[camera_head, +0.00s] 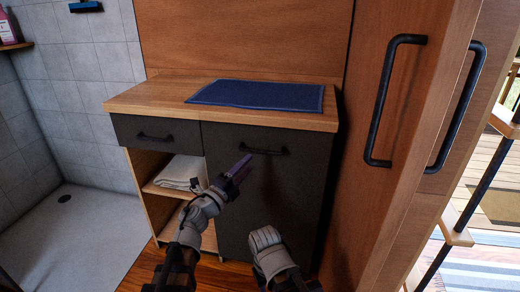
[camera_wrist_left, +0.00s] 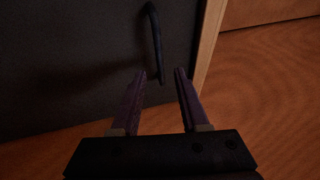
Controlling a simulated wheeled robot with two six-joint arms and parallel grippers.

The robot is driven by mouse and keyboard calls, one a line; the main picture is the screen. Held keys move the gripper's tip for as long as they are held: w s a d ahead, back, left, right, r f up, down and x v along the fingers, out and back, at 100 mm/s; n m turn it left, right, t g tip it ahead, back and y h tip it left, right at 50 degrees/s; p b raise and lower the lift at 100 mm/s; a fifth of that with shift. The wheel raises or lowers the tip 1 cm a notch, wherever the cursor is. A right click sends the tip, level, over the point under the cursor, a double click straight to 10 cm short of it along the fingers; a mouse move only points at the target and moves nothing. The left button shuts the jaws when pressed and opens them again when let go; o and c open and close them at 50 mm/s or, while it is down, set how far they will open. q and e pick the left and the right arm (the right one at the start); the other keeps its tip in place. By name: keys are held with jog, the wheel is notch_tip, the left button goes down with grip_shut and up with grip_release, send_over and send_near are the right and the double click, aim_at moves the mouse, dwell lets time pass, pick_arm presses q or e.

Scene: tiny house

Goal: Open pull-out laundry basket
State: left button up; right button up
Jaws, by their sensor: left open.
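The pull-out laundry basket front (camera_head: 285,190) is the tall dark panel at the right of the cabinet, closed. Its black bar handle (camera_head: 264,152) runs across near the top; it also shows in the left wrist view (camera_wrist_left: 154,36). My left gripper (camera_head: 240,167) is just left of and below the handle in the head view. In the left wrist view its purple fingers (camera_wrist_left: 161,74) are open and empty, with the handle's near end between or just beyond the tips; I cannot tell if they touch. My right arm shows low in front of the panel, its gripper fingers hidden.
A dark drawer (camera_head: 160,133) with its own handle sits left of the panel, above open shelves with a folded white towel (camera_head: 180,171). A blue mat (camera_head: 258,95) lies on the wooden top. A tall wooden door (camera_head: 400,120) with black handles stands close at right.

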aim_at(260, 152)
pick_arm(q)
jog(key=shift+p+x, duration=0.75)
jog(key=shift+x, duration=3.2)
jog(key=shift+a, duration=0.1)
grip_shut()
